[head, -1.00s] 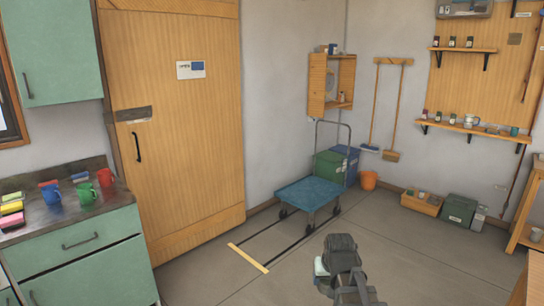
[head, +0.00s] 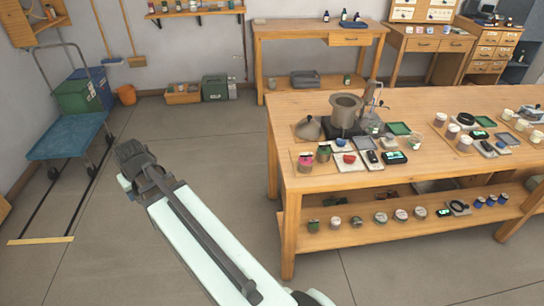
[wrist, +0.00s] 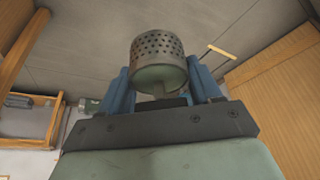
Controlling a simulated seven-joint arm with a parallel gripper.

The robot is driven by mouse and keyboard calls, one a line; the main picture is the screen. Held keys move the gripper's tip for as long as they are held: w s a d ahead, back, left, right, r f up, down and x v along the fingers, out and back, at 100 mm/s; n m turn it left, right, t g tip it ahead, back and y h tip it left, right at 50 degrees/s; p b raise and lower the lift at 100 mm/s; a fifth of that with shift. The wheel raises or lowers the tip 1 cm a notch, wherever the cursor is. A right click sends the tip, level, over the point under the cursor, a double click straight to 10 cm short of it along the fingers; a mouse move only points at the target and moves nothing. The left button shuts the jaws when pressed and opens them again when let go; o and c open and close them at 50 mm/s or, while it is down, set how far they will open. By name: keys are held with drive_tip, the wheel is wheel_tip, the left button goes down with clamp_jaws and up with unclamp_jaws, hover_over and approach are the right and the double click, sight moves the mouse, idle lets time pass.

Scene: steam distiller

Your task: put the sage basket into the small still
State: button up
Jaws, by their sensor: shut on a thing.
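A perforated metal basket with a muted green end, which fits the sage basket (wrist: 158,52), is held in my gripper (wrist: 160,78) between its blue fingers in the wrist view. In the head view my gripper (head: 132,158) is over open floor, left of the wooden workbench and well apart from it; the basket cannot be made out there. A grey metal pot that looks like the small still (head: 345,108) stands on a dark base near the bench's left end. Its top appears open. A grey domed piece (head: 308,127) sits just left of it.
The workbench (head: 290,185) also holds small jars (head: 305,162), a red item (head: 348,158), trays (head: 399,128) and scales. Its lower shelf bears several tins. A blue cart (head: 65,137) stands at the left.

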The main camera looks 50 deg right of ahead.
drive_tip(key=s+d+r+m+g+h, duration=0.1)
drive_tip(key=s+d+m, duration=0.3)
drive_tip(key=d, duration=1.1)
drive_tip(key=s+d+r+m+h, duration=0.15)
drive_tip(key=s+d, duration=0.45)
drive_tip(key=d, duration=1)
drive_tip(key=s+d+r, duration=0.2)
drive_tip(key=s+d, duration=0.6)
drive_tip(key=d, duration=0.4)
drive_tip(key=s+d+r, duration=0.1)
drive_tip(key=s+d, duration=0.7)
drive_tip(key=d, duration=0.4)
drive_tip(key=shift+w+a+f+n+t+y, duration=0.15)
drive_tip(key=shift+a+f+n+y, duration=0.3)
drive_tip(key=shift+f+n, duration=0.95)
drive_tip(key=shift+w+a+f+n+t+y, duration=0.1)
drive_tip(key=shift+a+f+n+t+y, duration=0.15)
drive_tip(key=shift+f+n+y, duration=1.05)
drive_tip(key=shift+w+a+f+n+t+h, duration=0.15)
drive_tip(key=shift+a+f+n, duration=0.45)
drive_tip(key=shift+f, duration=1.55)
drive_tip(key=shift+s+d+f, duration=0.1)
drive_tip(key=shift+d+f, duration=0.05)
drive_tip(key=shift+d, duration=0.05)
